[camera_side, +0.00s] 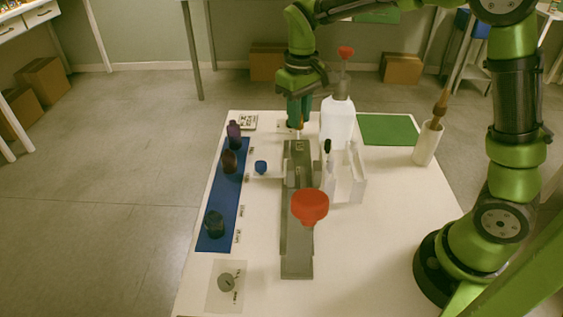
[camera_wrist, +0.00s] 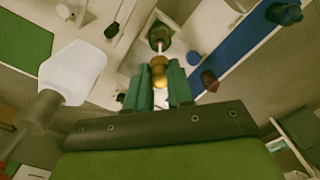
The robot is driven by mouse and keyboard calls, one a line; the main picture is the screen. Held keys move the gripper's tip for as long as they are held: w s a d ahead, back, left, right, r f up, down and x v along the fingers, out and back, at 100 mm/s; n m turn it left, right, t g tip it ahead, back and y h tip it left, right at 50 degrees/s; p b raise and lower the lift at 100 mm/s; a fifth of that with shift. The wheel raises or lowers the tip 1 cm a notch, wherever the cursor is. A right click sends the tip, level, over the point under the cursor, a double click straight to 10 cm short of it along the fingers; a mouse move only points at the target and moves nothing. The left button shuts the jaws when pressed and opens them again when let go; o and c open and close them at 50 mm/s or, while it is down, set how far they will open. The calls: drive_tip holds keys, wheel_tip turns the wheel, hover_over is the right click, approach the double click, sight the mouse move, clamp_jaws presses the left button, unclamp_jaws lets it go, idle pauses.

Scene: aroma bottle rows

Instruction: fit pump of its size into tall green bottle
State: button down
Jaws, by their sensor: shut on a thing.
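My gripper (camera_side: 299,118) is over the far end of the table, pointing down. In the wrist view its two teal fingers (camera_wrist: 158,84) are shut on a gold-brown pump (camera_wrist: 158,68). A thin pale pinkish part shows beyond the pump. It lines up with a dark green round thing (camera_wrist: 158,35), which looks like the green bottle seen from above. I cannot tell whether the pump touches it or is inside it. In the side view the fingers mostly hide the pump, and I cannot make out the green bottle there.
A grey channel (camera_side: 297,262) runs along the table. Dark bottles, purple (camera_side: 233,130), brown (camera_side: 228,161) and dark green (camera_side: 214,224), stand on a blue mat (camera_side: 216,195). A white bottle (camera_side: 338,120) stands close right of my gripper. A red-topped thing (camera_side: 310,205) and a white holder (camera_side: 347,187) are nearer.

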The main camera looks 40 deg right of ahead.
drive_tip(key=shift+f, duration=0.25)
drive_tip(key=shift+f, duration=0.8)
drive_tip(key=shift+f, duration=0.3)
idle(0.3)
drive_tip(key=shift+f, duration=0.95)
drive_tip(key=shift+f, duration=0.1)
drive_tip(key=shift+f, duration=0.35)
drive_tip(key=shift+f, duration=0.55)
idle(1.0)
drive_tip(key=c, duration=0.9)
unclamp_jaws()
